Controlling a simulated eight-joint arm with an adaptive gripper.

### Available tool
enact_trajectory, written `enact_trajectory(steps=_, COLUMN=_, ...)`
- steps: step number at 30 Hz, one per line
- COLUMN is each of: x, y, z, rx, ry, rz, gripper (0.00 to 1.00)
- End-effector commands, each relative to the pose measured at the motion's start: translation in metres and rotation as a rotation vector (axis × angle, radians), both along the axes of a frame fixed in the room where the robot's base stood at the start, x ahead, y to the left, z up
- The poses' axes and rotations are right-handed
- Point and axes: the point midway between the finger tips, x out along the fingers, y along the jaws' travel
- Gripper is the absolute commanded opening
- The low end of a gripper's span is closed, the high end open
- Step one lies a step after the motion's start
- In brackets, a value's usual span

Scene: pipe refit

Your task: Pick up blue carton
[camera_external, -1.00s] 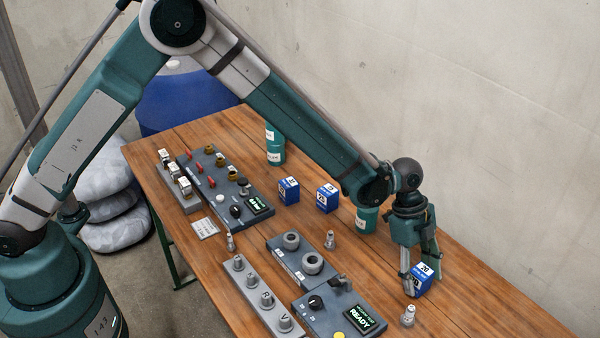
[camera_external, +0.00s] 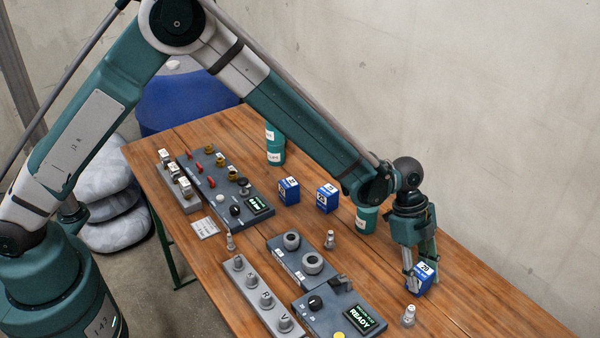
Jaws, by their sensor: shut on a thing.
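A blue carton (camera_external: 424,280) with a white label marked 20 is at the right side of the wooden table. My gripper (camera_external: 420,277) points down over it and is shut on it, one finger on its left side and the other behind it. The carton looks slightly tilted. I cannot tell whether it still touches the table. Two other blue cartons stand upright near the table's middle, one on the left (camera_external: 289,191) and one on the right (camera_external: 327,199).
A small metal fitting (camera_external: 408,316) stands just in front of the held carton. A grey panel with a READY display (camera_external: 345,318) lies to its left. A green can (camera_external: 366,218) stands behind, partly hidden by my arm. The table's right end is clear.

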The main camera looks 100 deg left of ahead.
Motion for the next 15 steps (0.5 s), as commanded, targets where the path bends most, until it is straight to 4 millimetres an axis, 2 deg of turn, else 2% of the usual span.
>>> enact_trajectory(steps=8, x=0.0, y=0.0, z=0.024, rx=0.0, ry=0.0, rz=0.0, gripper=0.19)
enact_trajectory(steps=15, x=0.0, y=0.0, z=0.059, rx=0.0, ry=0.0, rz=0.0, gripper=0.19)
